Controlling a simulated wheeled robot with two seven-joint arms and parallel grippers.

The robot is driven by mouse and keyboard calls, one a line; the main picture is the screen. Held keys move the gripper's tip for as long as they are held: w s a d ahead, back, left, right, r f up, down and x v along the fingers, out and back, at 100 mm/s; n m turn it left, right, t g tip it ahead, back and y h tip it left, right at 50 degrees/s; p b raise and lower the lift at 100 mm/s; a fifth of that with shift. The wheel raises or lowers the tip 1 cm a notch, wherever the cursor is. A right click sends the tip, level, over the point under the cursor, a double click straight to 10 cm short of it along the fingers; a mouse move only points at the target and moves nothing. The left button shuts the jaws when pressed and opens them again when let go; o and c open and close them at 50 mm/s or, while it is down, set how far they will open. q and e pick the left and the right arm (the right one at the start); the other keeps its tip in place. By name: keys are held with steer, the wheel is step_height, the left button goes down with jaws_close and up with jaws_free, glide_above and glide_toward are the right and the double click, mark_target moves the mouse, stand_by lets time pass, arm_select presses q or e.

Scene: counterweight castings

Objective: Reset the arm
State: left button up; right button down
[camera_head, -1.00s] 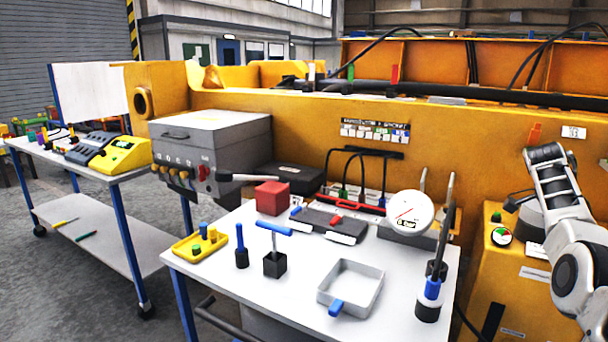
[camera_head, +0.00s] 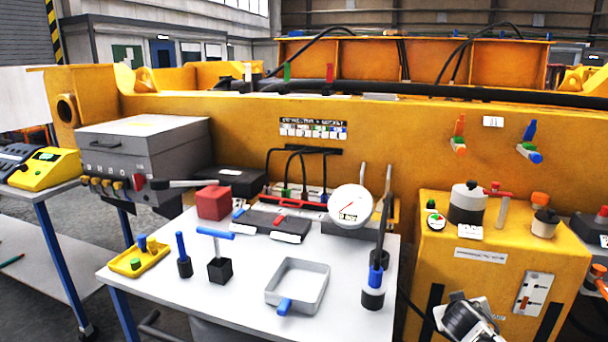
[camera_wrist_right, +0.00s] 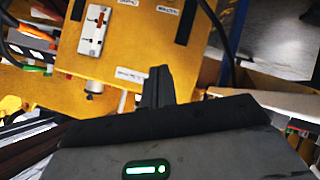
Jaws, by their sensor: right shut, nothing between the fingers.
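My right gripper (camera_wrist_right: 158,88) shows in the right wrist view as a dark pair of fingers pressed together, with nothing held between them. It points toward the yellow cabinet (camera_wrist_right: 125,50), apart from it as far as I can tell. In the head view, only a white and black part of my right arm shows at the bottom edge, in front of the same yellow cabinet (camera_head: 440,262). The fingers cannot be made out there. My left gripper is in neither view.
A white table (camera_head: 205,308) holds a red block (camera_head: 213,202), a yellow tray (camera_head: 155,262), a square grey frame (camera_head: 322,285) and a round gauge (camera_head: 351,205). A grey box (camera_head: 150,150) stands behind its left side. A long yellow casting (camera_head: 240,125) runs behind.

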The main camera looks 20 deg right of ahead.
steer(key=s+a+f+n+t+y, duration=0.1)
steer(key=s+a+f+n+y, duration=0.25)
steer(key=a, duration=0.45)
steer(key=s+a+f+n+t+y, duration=0.1)
steer(key=s+a+f+n+y, duration=0.1)
steer(key=s+a+f+n, duration=0.45)
steer(key=s+a+n+y, duration=0.1)
steer(key=s+a+y, duration=0.2)
steer(key=s+a, duration=0.35)
steer(key=s+a+n+y, duration=0.1)
steer(key=s+a+y, duration=0.2)
steer(key=a, duration=0.6)
steer(key=a+m+t, duration=0.1)
steer(key=a+m, duration=0.4)
steer(key=a, duration=0.5)
steer(key=shift+w+r, duration=0.25)
steer(key=shift+r, duration=0.05)
